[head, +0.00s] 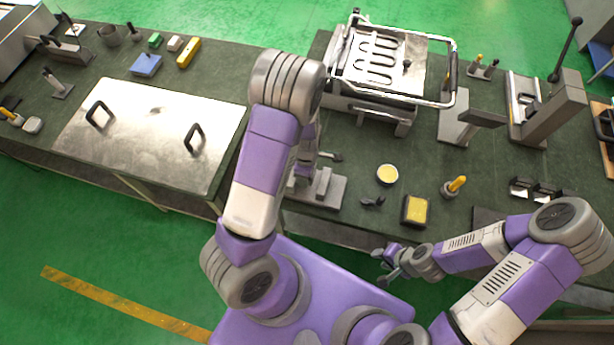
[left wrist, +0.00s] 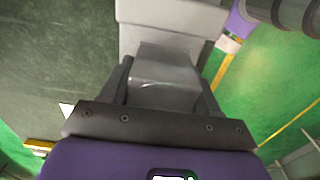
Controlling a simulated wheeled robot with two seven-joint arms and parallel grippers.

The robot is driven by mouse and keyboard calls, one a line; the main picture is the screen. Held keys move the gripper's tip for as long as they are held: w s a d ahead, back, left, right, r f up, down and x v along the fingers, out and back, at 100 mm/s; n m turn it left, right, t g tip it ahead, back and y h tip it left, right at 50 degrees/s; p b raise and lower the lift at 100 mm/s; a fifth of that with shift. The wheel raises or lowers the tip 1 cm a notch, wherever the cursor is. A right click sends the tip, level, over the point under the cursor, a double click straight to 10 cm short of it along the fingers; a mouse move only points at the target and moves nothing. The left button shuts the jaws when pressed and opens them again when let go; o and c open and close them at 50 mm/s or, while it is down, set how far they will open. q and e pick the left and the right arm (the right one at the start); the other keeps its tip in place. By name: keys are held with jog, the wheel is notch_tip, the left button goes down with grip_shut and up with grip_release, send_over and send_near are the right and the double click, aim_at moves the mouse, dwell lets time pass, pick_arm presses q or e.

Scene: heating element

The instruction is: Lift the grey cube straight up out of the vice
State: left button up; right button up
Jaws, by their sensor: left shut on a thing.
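In the left wrist view, my left gripper (left wrist: 163,84) is shut on the grey cube (left wrist: 165,70), with one dark finger on each side of it. The grey vice (left wrist: 170,16) lies just beyond the cube, close against it in the picture. I cannot tell how deep the cube sits between the vice jaws. In the head view, the vice (head: 320,190) stands at the near edge of the bench, and my left arm hides the cube and most of the left gripper. My right gripper (head: 383,265) is open and empty in front of the bench.
A yellow-topped round tin (head: 387,174), a yellow square block (head: 415,210) and a small dark part (head: 373,202) lie right of the vice. A metal frame machine (head: 385,60) stands behind. A metal plate with two handles (head: 150,130) covers the bench at left.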

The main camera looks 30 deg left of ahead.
pick_arm(q)
jog(key=shift+r+p, duration=1.6)
jog(key=shift+r, duration=0.3)
